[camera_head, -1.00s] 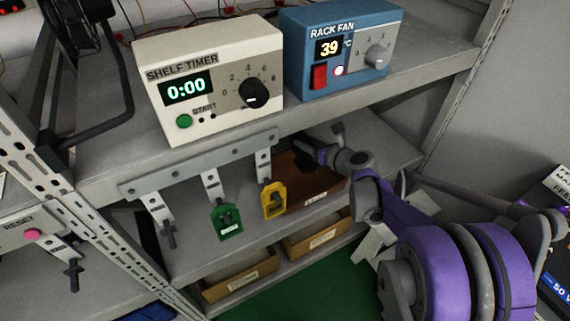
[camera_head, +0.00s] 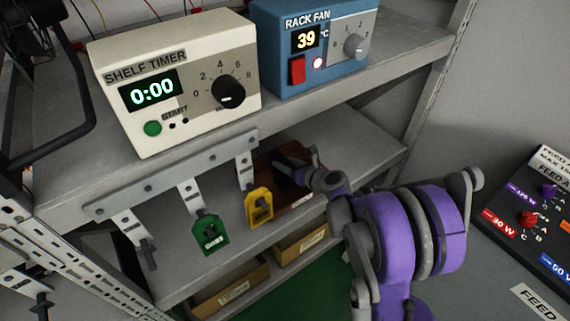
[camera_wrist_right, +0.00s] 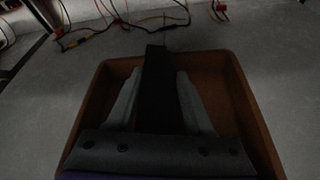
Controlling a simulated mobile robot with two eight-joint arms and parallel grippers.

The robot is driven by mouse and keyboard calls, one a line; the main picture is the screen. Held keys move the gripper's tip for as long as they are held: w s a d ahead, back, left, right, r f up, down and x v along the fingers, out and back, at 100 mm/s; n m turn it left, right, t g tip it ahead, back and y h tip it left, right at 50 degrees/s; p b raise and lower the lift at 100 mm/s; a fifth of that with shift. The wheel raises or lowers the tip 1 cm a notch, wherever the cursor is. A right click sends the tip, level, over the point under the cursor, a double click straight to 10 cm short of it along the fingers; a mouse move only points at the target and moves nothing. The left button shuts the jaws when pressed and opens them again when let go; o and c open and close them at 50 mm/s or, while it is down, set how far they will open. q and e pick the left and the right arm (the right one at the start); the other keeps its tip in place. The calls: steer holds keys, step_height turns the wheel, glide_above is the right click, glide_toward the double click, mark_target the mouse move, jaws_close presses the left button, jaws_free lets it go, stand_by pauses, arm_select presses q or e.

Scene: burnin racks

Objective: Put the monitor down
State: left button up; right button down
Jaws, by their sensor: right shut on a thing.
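My right gripper (camera_head: 287,168) reaches over the middle shelf, at the brown tray (camera_head: 303,199). In the right wrist view the right gripper (camera_wrist_right: 155,95) is shut on a narrow black thing (camera_wrist_right: 156,75), probably the monitor, which stands up between the two pale grey fingers. The black thing is over or in the brown tray (camera_wrist_right: 238,95); I cannot tell if it touches the tray floor. In the head view it is dark and mostly hidden by the gripper. My left gripper is not in view.
Above stand the cream shelf timer (camera_head: 210,112), reading 0:00, and the blue rack fan box (camera_head: 280,65), reading 39. A metal rail (camera_head: 165,178) with a green tag (camera_head: 211,236) and a yellow tag (camera_head: 259,208) hangs left of the tray. Loose wires (camera_wrist_right: 100,30) lie behind the tray.

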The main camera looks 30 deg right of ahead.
steer(key=shift+r, duration=0.1)
steer(key=shift+c, duration=1.4)
jaws_free()
steer(key=shift+f, duration=0.2)
